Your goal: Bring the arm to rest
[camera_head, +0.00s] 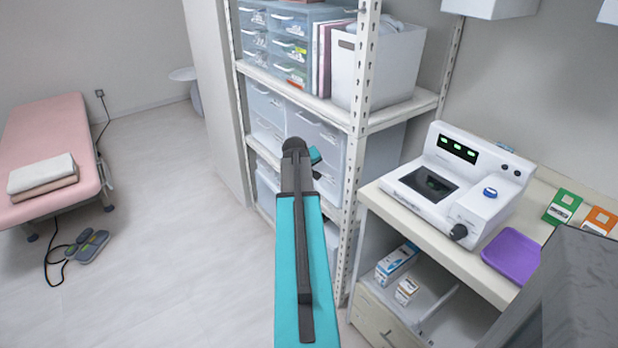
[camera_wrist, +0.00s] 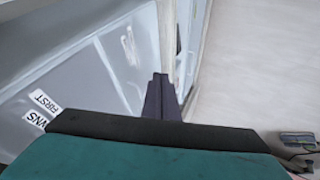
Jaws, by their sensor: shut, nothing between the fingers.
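My teal and black arm (camera_head: 297,255) reaches up from the bottom middle of the head view, in front of the shelf unit. Its far end is mostly hidden behind the arm itself; only a small teal part shows beside the dark joint. In the wrist view my gripper (camera_wrist: 161,78) shows as two dark fingers close together, shut and empty. The fingers point toward the pale shelf post and the grey drawers. I cannot tell the exact gap between the fingertips and the post.
The shelf unit (camera_head: 362,75) holds drawers and a white bin (camera_head: 385,65). To the right, a counter (camera_head: 448,246) carries a white device (camera_head: 452,188) and a purple tray (camera_head: 511,254). A pink bed (camera_head: 52,135) stands at the left.

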